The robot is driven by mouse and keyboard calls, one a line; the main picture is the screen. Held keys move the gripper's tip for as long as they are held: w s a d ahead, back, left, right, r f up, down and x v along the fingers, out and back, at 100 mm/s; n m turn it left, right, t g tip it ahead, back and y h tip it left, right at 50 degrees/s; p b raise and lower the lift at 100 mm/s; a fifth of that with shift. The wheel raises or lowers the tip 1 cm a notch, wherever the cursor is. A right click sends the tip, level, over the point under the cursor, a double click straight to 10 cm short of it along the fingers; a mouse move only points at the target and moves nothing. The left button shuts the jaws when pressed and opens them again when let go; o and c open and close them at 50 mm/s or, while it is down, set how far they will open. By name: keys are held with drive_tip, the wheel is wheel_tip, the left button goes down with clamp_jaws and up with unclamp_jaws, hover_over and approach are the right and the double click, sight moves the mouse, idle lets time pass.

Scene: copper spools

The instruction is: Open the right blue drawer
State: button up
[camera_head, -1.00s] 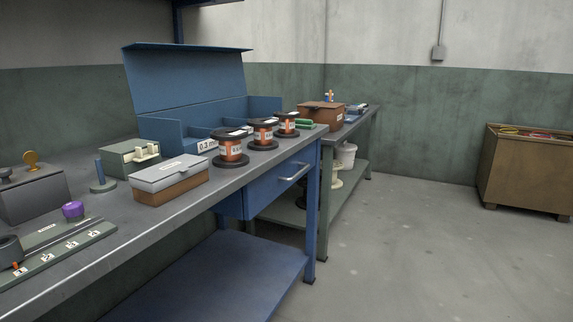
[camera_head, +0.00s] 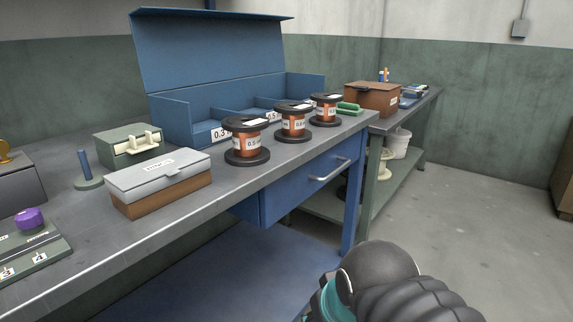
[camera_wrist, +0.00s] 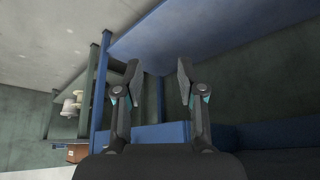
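The blue drawer (camera_head: 295,190) hangs under the right end of the workbench (camera_head: 225,165) and looks shut. Its silver bar handle (camera_head: 330,170) is on the front face. In the head view only part of my arm shows at the lower right, in front of the bench; my fingertips are out of that picture. In the wrist view my gripper (camera_wrist: 158,75) is open and empty, its two fingers apart. The bench's blue lower shelf (camera_wrist: 200,30) and a blue leg show beyond the fingers. No contact with the handle is visible.
Three copper spools (camera_head: 247,142) stand along the bench edge above the drawer. A grey-lidded box (camera_head: 160,175) and a blue open bin (camera_head: 215,65) are on the bench. A green table (camera_head: 405,115) adjoins at right. The floor (camera_head: 470,205) at right is clear.

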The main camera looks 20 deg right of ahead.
drive_tip(key=w+r+m+g+y+b, duration=0.1)
drive_tip(key=w+r+m+y+b, duration=0.2)
drive_tip(key=w, duration=0.6)
drive_tip(key=m+t+y+b, duration=0.5)
drive_tip(key=m+t+y, duration=0.1)
drive_tip(key=m+t, duration=0.15)
approach(340, 170)
drive_tip(key=x, duration=1.1)
drive_tip(key=shift+s+b, duration=0.1)
drive_tip(key=shift+b, duration=0.3)
clamp_jaws()
drive_tip(key=shift+d, duration=0.1)
